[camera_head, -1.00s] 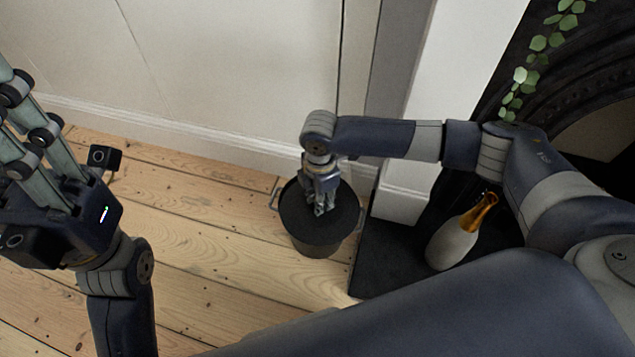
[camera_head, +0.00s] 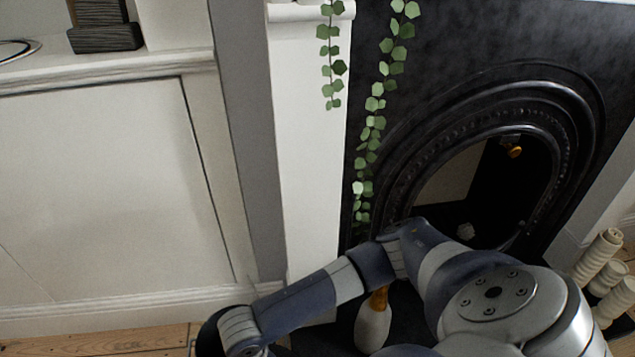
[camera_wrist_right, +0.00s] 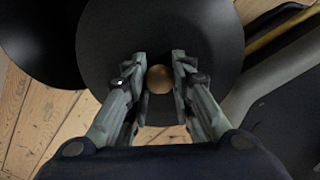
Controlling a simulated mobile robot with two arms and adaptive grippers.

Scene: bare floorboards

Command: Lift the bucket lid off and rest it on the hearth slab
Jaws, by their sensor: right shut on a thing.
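In the right wrist view my right gripper (camera_wrist_right: 160,78) is shut on the round wooden-coloured knob of the black bucket lid (camera_wrist_right: 160,35). The lid is a wide dark disc beyond the fingers. The dark round bucket (camera_wrist_right: 35,40) shows at the upper left of that view, beside the lid and partly cut off. In the head view the right gripper is below the picture and hidden. The dark hearth slab (camera_head: 405,312) shows in part below the fireplace, largely covered by my right arm. My left gripper is out of view.
White candles (camera_head: 600,260) stand at the right. A green garland (camera_head: 370,130) hangs before the black fireplace (camera_head: 500,85).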

